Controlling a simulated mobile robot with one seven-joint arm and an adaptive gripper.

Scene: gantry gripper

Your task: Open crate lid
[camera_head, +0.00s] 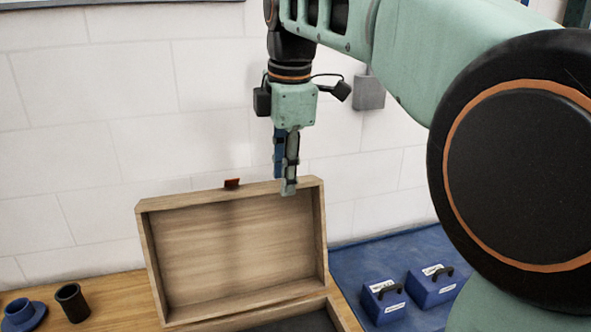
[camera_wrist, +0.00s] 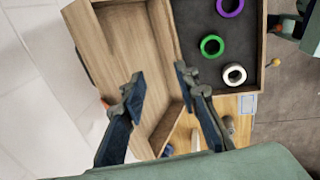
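The wooden crate lid (camera_head: 235,245) stands open and roughly upright in the head view, its hollow inner side facing me. An orange-red tab (camera_head: 232,184) sits on its top edge. The crate (camera_head: 344,312) shows only partly at the bottom. In the wrist view the lid (camera_wrist: 125,45) lies left of the crate's dark inside (camera_wrist: 215,75). My gripper (camera_head: 288,190) points down at the lid's upper right edge. In the wrist view my gripper (camera_wrist: 157,80) has its fingers apart with nothing held between them. Whether a finger touches the lid, I cannot tell.
The crate holds a purple ring (camera_wrist: 230,7), a green ring (camera_wrist: 212,46) and a white ring (camera_wrist: 234,74). A blue cup (camera_head: 20,312) and a dark cup (camera_head: 72,302) stand left. Two blue boxes with handles (camera_head: 384,302) (camera_head: 432,287) sit right on a blue surface. A white wall stands behind.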

